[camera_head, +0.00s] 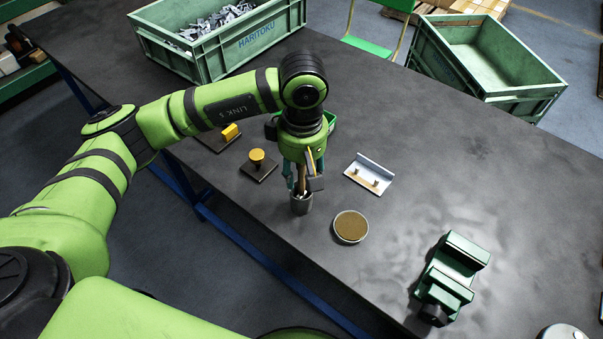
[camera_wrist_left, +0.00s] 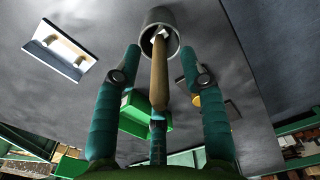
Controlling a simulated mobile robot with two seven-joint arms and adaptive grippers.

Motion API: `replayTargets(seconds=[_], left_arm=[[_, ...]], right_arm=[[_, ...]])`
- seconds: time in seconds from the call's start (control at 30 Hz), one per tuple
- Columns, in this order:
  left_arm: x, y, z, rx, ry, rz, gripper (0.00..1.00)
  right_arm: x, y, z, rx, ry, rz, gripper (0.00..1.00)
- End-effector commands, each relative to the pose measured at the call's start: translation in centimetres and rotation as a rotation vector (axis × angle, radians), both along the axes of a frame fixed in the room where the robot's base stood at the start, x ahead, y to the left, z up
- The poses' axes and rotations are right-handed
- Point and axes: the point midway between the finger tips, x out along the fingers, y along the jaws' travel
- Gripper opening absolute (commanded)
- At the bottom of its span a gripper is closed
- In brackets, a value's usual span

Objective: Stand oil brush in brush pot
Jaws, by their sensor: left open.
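The brush pot (camera_head: 301,206), a small grey metal cylinder, stands upright on the dark table just below my left gripper (camera_head: 304,184). In the left wrist view the pot (camera_wrist_left: 174,17) shows its open mouth. The oil brush (camera_wrist_left: 159,82) has a brown wooden handle and a pale end. Its pale end is inside the pot's mouth and its handle points back between the fingers. My left gripper's fingers (camera_wrist_left: 161,52) are spread, with gaps on both sides of the handle. In the head view the gripper mostly hides the brush. My right gripper is not in view.
A round dish with brown filling (camera_head: 351,226) sits right of the pot. A pale metal bracket (camera_head: 370,170) lies behind it, and a green vice (camera_head: 452,275) stands at the right. Yellow-knobbed pieces (camera_head: 258,163) lie left. Green crates (camera_head: 225,50) stand at the back.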

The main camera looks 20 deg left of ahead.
Motion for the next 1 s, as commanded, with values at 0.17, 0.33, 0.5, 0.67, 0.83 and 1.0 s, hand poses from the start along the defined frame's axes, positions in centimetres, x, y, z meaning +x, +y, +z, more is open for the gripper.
replayTargets(seconds=[0.17,0.33,0.5,0.67,0.83,1.0], left_arm=[[0.1,-0.1,3.9,-0.001,-0.005,-0.002,0.42],[0.1,-0.1,7.4,0.000,-0.005,-0.001,0.42],[0.1,-0.1,9.6,0.000,-0.002,-0.001,0.42],[0.0,-0.1,10.4,0.001,0.001,-0.001,0.42],[0.0,-0.1,10.5,0.001,0.001,-0.001,0.42],[0.0,-0.1,10.5,0.001,0.001,-0.001,0.42]], right_arm=[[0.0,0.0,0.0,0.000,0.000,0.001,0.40],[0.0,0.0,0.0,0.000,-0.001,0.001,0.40],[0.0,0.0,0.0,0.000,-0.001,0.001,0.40],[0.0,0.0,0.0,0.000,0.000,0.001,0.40],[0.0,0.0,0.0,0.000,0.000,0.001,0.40],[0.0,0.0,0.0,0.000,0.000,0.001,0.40]])
